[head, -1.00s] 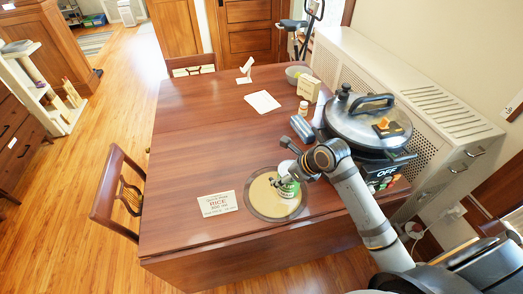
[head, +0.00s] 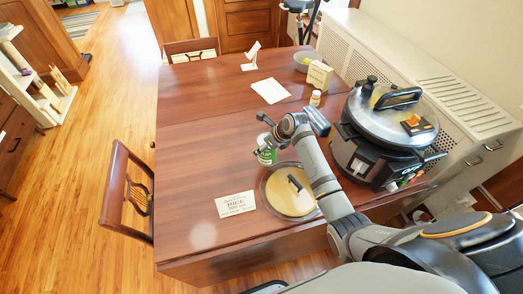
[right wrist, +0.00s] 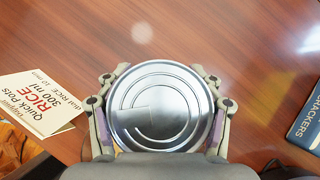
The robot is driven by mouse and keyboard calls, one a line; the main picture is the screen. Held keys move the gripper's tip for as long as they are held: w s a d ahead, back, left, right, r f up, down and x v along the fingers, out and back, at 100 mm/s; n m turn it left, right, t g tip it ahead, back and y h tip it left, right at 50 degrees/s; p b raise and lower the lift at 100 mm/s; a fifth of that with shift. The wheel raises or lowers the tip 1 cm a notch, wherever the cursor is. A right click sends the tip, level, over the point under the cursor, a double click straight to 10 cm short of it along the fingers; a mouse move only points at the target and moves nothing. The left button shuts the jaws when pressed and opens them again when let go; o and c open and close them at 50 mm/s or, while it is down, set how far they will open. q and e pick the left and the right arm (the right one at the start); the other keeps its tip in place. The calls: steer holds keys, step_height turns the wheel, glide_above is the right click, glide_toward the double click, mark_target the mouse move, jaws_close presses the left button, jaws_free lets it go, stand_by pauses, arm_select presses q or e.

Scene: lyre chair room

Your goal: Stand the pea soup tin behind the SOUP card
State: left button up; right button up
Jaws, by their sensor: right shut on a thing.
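My right gripper (head: 268,137) is shut on a green tin with a white label (head: 267,156), the only tin I see. In the right wrist view its fingers (right wrist: 160,84) sit either side of the silver tin lid (right wrist: 155,128). The tin is upright over the table, beyond the round pale lid; I cannot tell if it touches the wood. A printed card (head: 235,204) on the table reads RICE, and it also shows in the right wrist view (right wrist: 40,103). I can read no SOUP card in either view. My left gripper is out of view.
The round lid with a black handle (head: 276,196) lies near the front. A large pressure cooker (head: 372,158) stands right. A blue CRACKERS box (right wrist: 308,122), a small bottle (head: 315,98), a cream box (head: 319,75), a bowl (head: 302,66) and white paper (head: 269,91) are around. The table's left is clear.

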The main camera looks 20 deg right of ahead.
steer(key=shift+w+f, duration=0.55)
steer(key=shift+w, duration=0.05)
steer(key=shift+w+f, duration=0.2)
steer(key=shift+f, duration=0.1)
steer(key=f, duration=0.2)
steer(key=shift+w+a+f, duration=0.1)
steer(key=shift+w+f, duration=0.1)
steer(key=shift+f, duration=0.7)
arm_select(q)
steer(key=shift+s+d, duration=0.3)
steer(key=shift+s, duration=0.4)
arm_select(e)
steer(key=shift+w, duration=0.1)
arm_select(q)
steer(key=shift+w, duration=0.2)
arm_select(e)
steer(key=o, duration=1.6)
steer(key=shift+f, duration=0.1)
